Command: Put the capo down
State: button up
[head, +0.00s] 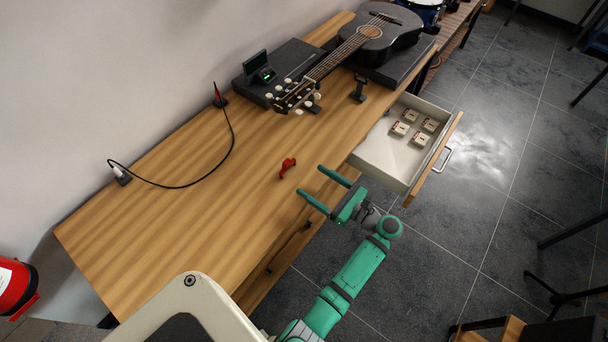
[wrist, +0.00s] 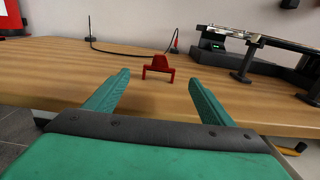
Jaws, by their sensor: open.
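The red capo (head: 287,167) rests on the wooden bench top (head: 180,225), near its front edge. It also shows in the wrist view (wrist: 158,68), beyond the fingertips and between them in the picture, standing on the wood. My gripper (head: 324,186) is open and empty at the front edge of the bench, its two green fingers pointing towards the capo. The gripper shows in the wrist view too (wrist: 157,82). A gap of bare wood lies between the fingertips and the capo, and nothing touches it.
An open drawer (head: 378,160) with several small boxes juts out right of my gripper. A guitar (head: 370,32) lies at the back right, its headstock near a tuner (head: 264,75). A small black stand (head: 359,88) stands on the bench. A black cable (head: 200,180) curves across the left; wood around the capo is clear.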

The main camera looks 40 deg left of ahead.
jog(key=shift+w+d, duration=0.15)
jog(key=shift+d, duration=1.5)
jog(key=d+f+t+h, duration=0.4)
jog(key=d+f, duration=0.5)
jog(key=s+d+f+n+t+h, duration=0.1)
jog(key=s+d+f+t+h, duration=0.15)
jog(key=d, duration=0.45)
jog(key=s+d+f+n+t+h, duration=0.1)
jog(key=s+d+f+n+h, duration=0.1)
jog(key=s+d+f+h, duration=0.3)
jog(key=s+d+f+n+t+h, duration=0.1)
jog(key=d+f+t, duration=0.1)
jog(key=d, duration=0.6)
jog(key=s+d+r+n+t+h, duration=0.45)
jog(key=s+r+n, duration=0.3)
jog(key=s, duration=0.35)
jog(key=s+a+r+n+t, duration=0.1)
jog(key=s+a+r+n, duration=0.1)
jog(key=r, duration=0.7)
jog(key=s+a+r+n+t+h, duration=0.1)
jog(key=s+a+r+n+t, duration=0.1)
jog(key=s+r, duration=0.3)
notch_tip(320, 180, up, 4)
jog(key=shift+s+a+n, duration=0.15)
jog(key=shift+s+n, duration=0.15)
jog(key=shift+n, duration=0.35)
